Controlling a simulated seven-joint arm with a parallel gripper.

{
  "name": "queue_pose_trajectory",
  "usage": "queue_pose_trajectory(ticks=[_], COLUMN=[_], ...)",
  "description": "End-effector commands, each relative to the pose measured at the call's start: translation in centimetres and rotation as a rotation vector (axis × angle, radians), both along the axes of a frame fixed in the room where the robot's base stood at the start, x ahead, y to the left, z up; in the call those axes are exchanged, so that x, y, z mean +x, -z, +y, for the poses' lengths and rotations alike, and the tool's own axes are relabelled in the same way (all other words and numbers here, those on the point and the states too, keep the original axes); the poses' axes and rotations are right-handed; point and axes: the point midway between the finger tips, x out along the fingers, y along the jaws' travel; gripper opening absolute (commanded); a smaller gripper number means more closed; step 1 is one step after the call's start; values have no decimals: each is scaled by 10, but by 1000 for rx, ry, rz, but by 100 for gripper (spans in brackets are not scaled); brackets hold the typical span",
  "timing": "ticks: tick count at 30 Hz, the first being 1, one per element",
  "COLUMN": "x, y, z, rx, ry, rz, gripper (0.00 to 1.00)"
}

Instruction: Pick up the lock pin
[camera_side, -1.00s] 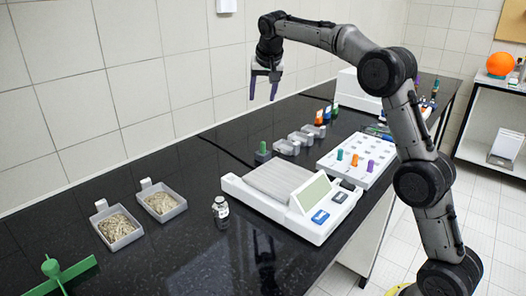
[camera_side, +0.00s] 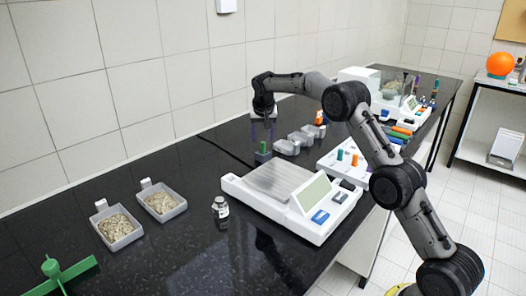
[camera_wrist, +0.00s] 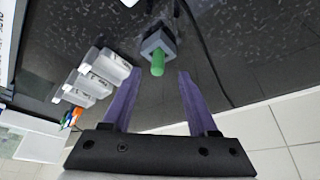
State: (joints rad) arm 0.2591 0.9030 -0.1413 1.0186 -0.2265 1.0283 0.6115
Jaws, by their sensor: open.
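The lock pin appears to be the green pin (camera_side: 263,146) standing upright in a small dark grey block (camera_side: 262,157) on the black bench. In the wrist view the green pin (camera_wrist: 157,63) points toward the camera from the grey block (camera_wrist: 156,43). My gripper (camera_side: 262,132) hangs fingers-down just above the pin. Its two purple fingers are apart, with nothing held. In the wrist view my gripper (camera_wrist: 159,76) has the pin's tip roughly midway between the fingertips, slightly ahead of them. The pin's lower end is hidden in the block.
A white balance (camera_side: 265,207) is in front. A white board with coloured pegs (camera_side: 326,162) lies to the right. A bottle (camera_side: 220,210) and two gravel trays (camera_side: 117,241) are at left. Bench left of the block is clear.

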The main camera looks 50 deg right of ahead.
Motion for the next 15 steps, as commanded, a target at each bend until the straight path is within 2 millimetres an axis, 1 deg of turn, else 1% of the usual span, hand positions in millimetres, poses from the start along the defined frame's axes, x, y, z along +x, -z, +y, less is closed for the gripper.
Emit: queue_pose_trajectory(ticks=[9, 12, 15], x=[13, 15, 16], y=[34, 42, 45], z=[-18, -20, -21], rx=[1, 0, 0], ry=[0, 0, 0], rz=[2, 1, 0], gripper=[59, 59, 59])
